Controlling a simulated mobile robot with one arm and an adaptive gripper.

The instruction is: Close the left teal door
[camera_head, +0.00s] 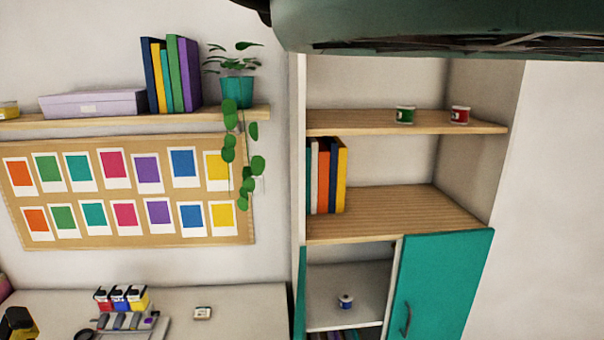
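The left teal door (299,297) is at the left side of the cabinet's lower part. It shows as a narrow edge-on strip, so it stands open. The compartment behind it is exposed, with a small blue and white spool-like item (345,301) on its shelf. The right teal door (440,288) covers the right part of the opening and has a dark curved handle (406,318). The left door's handle is not visible. My gripper is not in view.
Cabinet shelves (400,121) above hold small cans and several books (326,176). A desk (245,310) with small items stands left of the cabinet, near the open door. A trailing plant (237,90) hangs from the wall shelf. A large dark body crosses the top right.

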